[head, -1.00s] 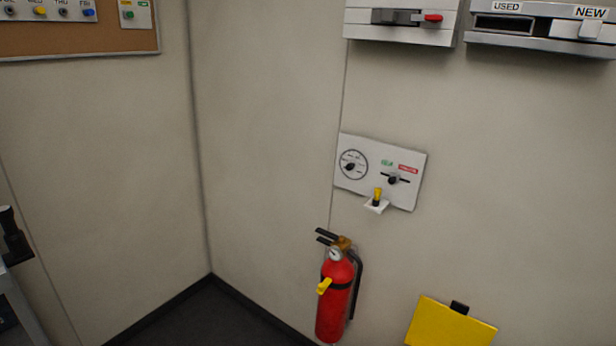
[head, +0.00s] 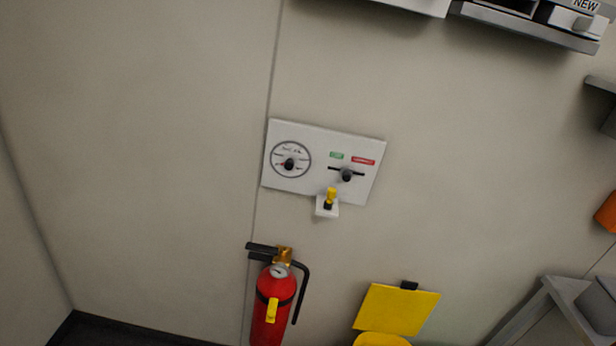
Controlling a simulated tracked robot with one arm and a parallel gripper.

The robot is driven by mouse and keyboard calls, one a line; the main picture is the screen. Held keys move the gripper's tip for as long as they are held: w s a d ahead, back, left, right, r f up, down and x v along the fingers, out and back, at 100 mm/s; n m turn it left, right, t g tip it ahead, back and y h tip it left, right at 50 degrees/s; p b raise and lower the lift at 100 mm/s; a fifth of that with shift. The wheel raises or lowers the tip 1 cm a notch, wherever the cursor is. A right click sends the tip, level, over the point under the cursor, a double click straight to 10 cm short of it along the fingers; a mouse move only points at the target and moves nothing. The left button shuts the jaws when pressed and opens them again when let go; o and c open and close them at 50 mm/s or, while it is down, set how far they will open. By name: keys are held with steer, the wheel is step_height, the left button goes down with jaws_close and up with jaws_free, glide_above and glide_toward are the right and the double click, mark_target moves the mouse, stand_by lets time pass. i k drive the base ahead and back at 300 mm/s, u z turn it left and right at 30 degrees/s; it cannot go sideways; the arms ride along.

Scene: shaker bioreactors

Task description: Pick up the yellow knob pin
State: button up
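A small yellow knob pin (head: 331,195) with a dark lower part stands upright in a white holder (head: 326,209) at the lower edge of a white wall panel (head: 313,187). The panel carries a round dial with a black knob (head: 289,164) and a black slider knob (head: 347,175) below a green and a red label. Another yellow piece (head: 271,310) sits on the front of the red fire extinguisher. My gripper is not in view.
The red fire extinguisher (head: 267,327) hangs on the wall below the panel. A yellow open-lidded thing (head: 397,308) is at its right. Grey wall units (head: 528,22) are above. A grey frame (head: 545,315) stands at lower right. The wall around the panel is bare.

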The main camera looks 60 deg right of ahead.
mark_target(332, 192)
steer(key=z, duration=0.55)
steer(key=i, duration=1.15)
steer(key=z, duration=0.75)
steer(key=k, duration=0.75)
steer(key=z, duration=0.2)
steer(key=i, duration=0.85)
steer(key=u, duration=0.05)
